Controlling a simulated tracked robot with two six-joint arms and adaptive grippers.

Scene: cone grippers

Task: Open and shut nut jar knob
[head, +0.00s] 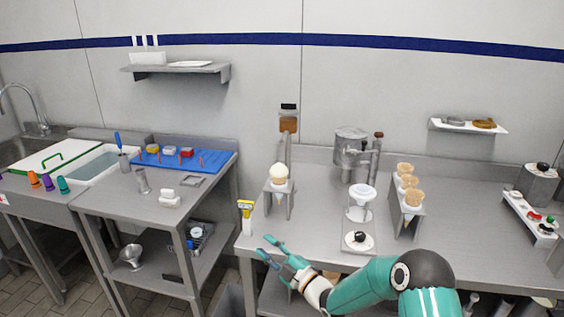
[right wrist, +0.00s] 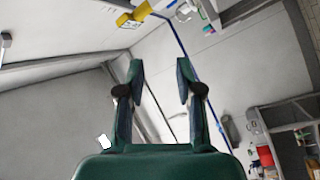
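A jar with brown contents and a dark lid (head: 289,120), which looks like the nut jar, is mounted on a grey post at the back of the right-hand counter. Its knob is too small to make out. My right gripper (head: 266,246) is open and empty at the counter's front left edge, well below and in front of the jar. The right wrist view also shows this gripper (right wrist: 160,72) with its fingers apart and nothing between them. My left gripper is in neither view.
A cone with a white scoop (head: 279,175) stands in a holder below the jar. A yellow-topped item (head: 246,204) stands near the gripper.

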